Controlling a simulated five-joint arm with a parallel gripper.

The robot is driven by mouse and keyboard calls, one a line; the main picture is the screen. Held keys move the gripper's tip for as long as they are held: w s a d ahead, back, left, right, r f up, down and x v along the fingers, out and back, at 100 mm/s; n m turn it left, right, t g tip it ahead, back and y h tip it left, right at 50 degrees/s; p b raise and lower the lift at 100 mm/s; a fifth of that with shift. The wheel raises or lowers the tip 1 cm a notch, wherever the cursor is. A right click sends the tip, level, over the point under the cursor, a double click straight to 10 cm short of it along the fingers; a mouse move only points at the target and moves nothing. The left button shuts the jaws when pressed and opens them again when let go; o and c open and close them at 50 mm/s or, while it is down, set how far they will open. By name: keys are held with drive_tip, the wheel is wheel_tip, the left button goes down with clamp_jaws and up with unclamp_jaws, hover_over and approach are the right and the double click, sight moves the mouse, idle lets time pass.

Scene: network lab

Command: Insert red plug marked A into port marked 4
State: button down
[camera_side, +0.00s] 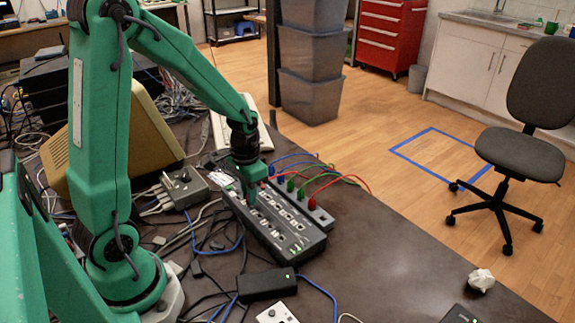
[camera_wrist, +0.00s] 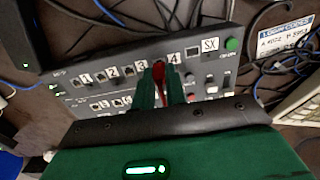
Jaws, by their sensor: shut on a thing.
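My gripper (camera_wrist: 160,71) is shut on the red plug (camera_wrist: 159,77), which shows as a red strip between the two green fingers in the wrist view. Its letter cannot be read. The plug is over the row of numbered ports on the dark port box (camera_wrist: 120,60), just left of the label 4 (camera_wrist: 172,57). The port 4 opening is hidden behind the plug and fingers, so I cannot tell whether the plug is in it. In the side view, my gripper (camera_side: 251,196) is low over the left part of the port box (camera_side: 285,249).
Beside the box, a grey strip (camera_side: 322,219) holds blue, green and red (camera_side: 312,203) plugs with cables. A green button (camera_wrist: 232,44) and the SX label (camera_wrist: 210,44) lie right of port 4. Loose cables and a black adapter (camera_side: 266,284) lie in front; the table's right is mostly clear.

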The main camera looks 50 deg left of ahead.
drive_tip(key=shift+f, duration=0.3)
idle(0.5)
drive_tip(key=c, duration=1.3)
unclamp_jaws()
drive_tip(key=shift+c, duration=0.2)
drive_tip(key=shift+r, duration=0.15)
drive_tip(key=shift+r, duration=3.75)
